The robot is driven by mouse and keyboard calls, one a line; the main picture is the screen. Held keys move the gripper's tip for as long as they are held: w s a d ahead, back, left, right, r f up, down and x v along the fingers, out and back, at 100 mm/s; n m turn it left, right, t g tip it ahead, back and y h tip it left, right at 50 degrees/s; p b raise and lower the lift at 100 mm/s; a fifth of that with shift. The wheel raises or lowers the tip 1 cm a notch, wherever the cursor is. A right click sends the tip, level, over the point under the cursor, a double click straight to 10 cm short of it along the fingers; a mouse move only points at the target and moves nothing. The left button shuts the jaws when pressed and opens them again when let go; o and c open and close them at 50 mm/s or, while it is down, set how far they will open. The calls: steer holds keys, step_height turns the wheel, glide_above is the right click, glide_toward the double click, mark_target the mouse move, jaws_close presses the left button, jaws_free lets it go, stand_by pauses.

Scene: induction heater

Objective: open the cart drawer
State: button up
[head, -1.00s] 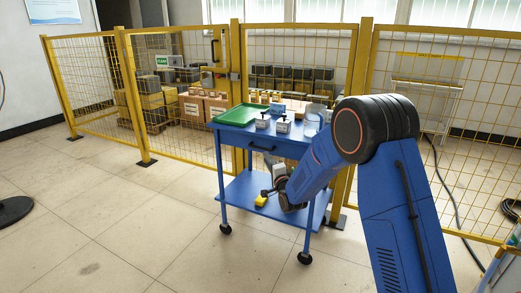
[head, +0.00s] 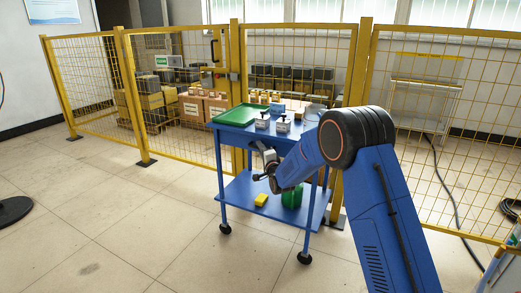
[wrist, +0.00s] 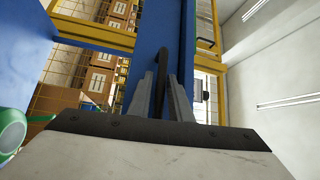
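The blue cart (head: 232,152) stands in front of the yellow fence. Its drawer front (wrist: 174,25) is just below the top. The dark drawer handle (wrist: 161,65) shows in the wrist view between the two fingers of my gripper (wrist: 161,82). The fingers are apart, one on each side of the handle, with a narrow gap visible; whether they touch it is unclear. In the head view my gripper (head: 258,148) is at the drawer front and covers most of the handle. The drawer looks closed.
A green tray (head: 238,115) and dispenser bottles (head: 282,124) stand on the cart top. A yellow object (head: 261,199) and a green container (head: 291,197) are on the lower shelf. The yellow fence (head: 185,150) is close behind; the floor in front is clear.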

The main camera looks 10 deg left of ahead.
jaws_close()
steer(key=shift+s, duration=0.1)
steer(key=s+a, duration=0.4)
steer(key=s, duration=0.7)
steer(key=s+a, duration=0.4)
steer(key=s, duration=0.8)
steer(key=shift+s+a, duration=0.25)
steer(key=shift+s, duration=0.05)
jaws_free()
steer(key=v, duration=1.7)
steer(key=shift+s, duration=0.25)
